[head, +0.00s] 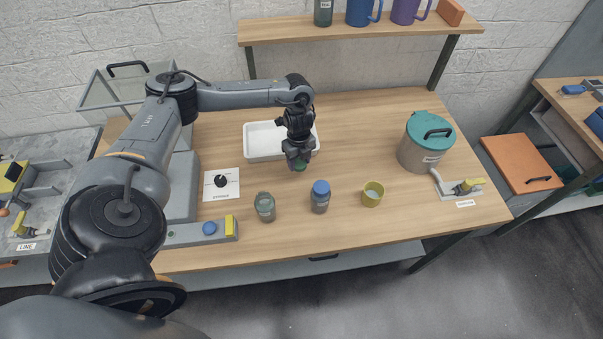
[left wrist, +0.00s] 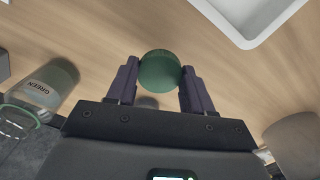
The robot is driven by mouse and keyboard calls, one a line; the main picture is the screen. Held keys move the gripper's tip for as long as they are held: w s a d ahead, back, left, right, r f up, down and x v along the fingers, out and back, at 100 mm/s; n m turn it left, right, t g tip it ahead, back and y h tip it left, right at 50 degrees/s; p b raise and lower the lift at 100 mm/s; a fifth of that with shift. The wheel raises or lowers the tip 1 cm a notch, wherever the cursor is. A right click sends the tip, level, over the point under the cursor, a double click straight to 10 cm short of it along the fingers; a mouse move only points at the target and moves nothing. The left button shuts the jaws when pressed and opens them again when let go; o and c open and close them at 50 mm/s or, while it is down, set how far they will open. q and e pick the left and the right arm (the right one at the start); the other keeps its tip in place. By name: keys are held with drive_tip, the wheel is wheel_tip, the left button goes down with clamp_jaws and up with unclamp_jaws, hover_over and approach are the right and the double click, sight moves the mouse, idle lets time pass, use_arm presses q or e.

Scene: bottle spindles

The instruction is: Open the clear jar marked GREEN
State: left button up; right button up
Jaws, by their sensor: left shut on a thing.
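The clear jar (head: 265,207) stands on the wooden table, left of the blue-lidded jar. In the left wrist view the jar (left wrist: 58,78) carries the label GREEN, and its round mouth is open with no lid on it. My left gripper (head: 299,160) is shut on a round green lid (left wrist: 160,71), which sits between the two fingertips. The lid (head: 300,165) shows under the gripper in the head view, behind and right of the clear jar and apart from it. My right gripper is not in view.
A white tray (head: 262,154) lies behind my left gripper. A blue-lidded jar (head: 320,198) and a yellow cup (head: 372,195) stand right of the clear jar. A large pot with a teal lid (head: 427,130) stands at the right. A dial plate (head: 229,191) lies at the left.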

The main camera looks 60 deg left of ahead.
sight(299, 176)
use_arm(q)
drive_tip(key=shift+f, duration=3)
drive_tip(key=shift+f, duration=0.15)
drive_tip(key=o, duration=1.2)
drive_tip(key=shift+c, duration=0.2)
